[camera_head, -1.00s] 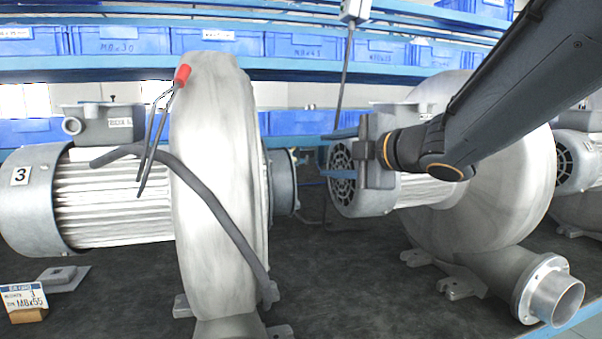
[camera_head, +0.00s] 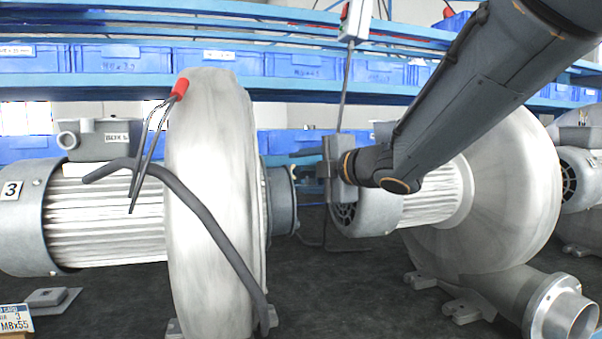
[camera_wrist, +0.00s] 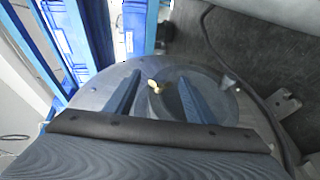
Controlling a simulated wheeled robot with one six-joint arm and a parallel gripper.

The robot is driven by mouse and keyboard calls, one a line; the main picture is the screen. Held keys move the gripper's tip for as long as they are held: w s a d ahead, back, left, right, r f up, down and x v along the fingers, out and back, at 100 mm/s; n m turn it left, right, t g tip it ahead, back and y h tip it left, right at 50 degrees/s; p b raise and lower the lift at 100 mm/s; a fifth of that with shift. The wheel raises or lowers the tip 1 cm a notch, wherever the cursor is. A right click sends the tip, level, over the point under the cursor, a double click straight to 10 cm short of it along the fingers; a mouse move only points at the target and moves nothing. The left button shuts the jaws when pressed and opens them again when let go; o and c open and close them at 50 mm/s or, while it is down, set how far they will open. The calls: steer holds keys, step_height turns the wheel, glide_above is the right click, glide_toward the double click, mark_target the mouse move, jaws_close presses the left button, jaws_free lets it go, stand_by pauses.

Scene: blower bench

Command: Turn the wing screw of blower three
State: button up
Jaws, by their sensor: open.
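Blower three (camera_head: 212,200) stands at the left of the head view, with a "3" label (camera_head: 11,190) on its motor end. Its dark round inlet (camera_head: 281,205) faces right, toward my gripper (camera_head: 304,164). I cannot tell how far the fingertips are from the face. The screw is not clear in the head view.
A second blower (camera_head: 490,190) stands close on the right, behind my arm. Blue bins (camera_head: 230,60) fill the shelf behind. Dark bench top (camera_head: 340,290) is free between the blowers.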

steer(key=c, duration=1.1)
steer(key=shift+o, duration=0.2)
steer(key=g+h+p, duration=0.1)
steer(key=p, duration=0.8)
steer(key=shift+r+m+g, duration=0.3)
steer(key=shift+r+g, duration=0.1)
steer(key=g+p, duration=0.1)
steer(key=p, duration=0.5)
steer(key=g+h+p, duration=0.1)
steer(key=p, duration=0.6)
steer(key=m+g+p, duration=0.1)
steer(key=p, duration=0.5)
steer(key=shift+w+a+r+h+p, duration=0.1)
steer(key=shift+w+r+h+p, duration=0.05)
steer(key=shift+r+h+p, duration=0.2)
steer(key=shift+w+f+g+h+p, duration=0.1)
steer(key=shift+g+h+p, duration=0.15)
steer(key=shift+g+p, duration=0.65)
steer(key=shift+w+m+g+h+p, duration=0.3)
steer(key=shift+m+g+h+p, duration=0.3)
steer(key=shift+g+p, duration=0.65)
steer(key=shift+g, duration=0.25)
